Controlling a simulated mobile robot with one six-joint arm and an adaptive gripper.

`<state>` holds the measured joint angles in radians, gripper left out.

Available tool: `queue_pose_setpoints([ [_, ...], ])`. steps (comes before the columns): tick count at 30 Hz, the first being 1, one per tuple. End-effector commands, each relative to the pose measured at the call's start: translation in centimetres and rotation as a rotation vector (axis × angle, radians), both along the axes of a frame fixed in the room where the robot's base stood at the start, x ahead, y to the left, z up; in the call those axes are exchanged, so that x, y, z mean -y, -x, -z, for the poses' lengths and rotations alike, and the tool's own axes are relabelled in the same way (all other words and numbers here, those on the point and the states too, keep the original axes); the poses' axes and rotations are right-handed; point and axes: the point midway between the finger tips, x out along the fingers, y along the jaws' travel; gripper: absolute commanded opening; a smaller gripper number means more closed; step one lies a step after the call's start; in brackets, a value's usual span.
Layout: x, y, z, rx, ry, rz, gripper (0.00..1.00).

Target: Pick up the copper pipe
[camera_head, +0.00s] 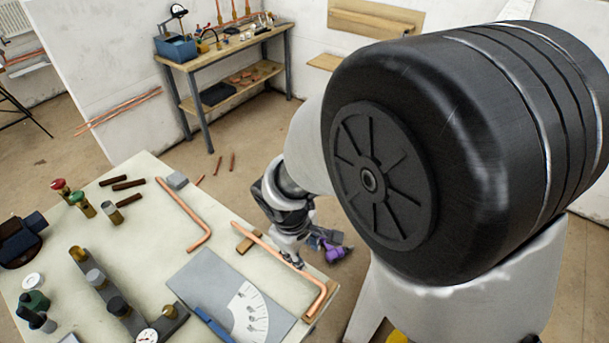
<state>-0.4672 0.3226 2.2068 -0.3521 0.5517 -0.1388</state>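Two bent copper pipes lie on the pale worktable. One L-shaped copper pipe (181,203) lies near the middle of the table's far half. The other copper pipe (313,298) runs along the right edge, with its bend near the front right corner. My gripper (291,262) is at the right edge, pointing down at the middle of this right pipe. Its fingers overlap the pipe in the view. Whether they touch it or are closed on it is too small to tell. A small wooden block (247,241) sits at the right pipe's far part.
A grey board with a white angle scale (250,312) lies left of the right pipe. Valves (83,205), dark rods (122,185) and a gauge (148,336) stand or lie on the left. A workbench (225,47) is behind. A purple object (331,251) shows beside my gripper.

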Motion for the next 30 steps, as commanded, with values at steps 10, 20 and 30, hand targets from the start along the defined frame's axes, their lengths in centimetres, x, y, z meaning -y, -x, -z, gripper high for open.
queue_pose_setpoints([
  [10,0.8,-0.9,7.3,-0.007,0.004,-0.003,0.35],
  [20,1.3,-1.8,11.8,-0.004,0.002,-0.002,0.35],
  [30,1.2,-2.4,14.8,-0.004,0.002,-0.002,0.35],
])
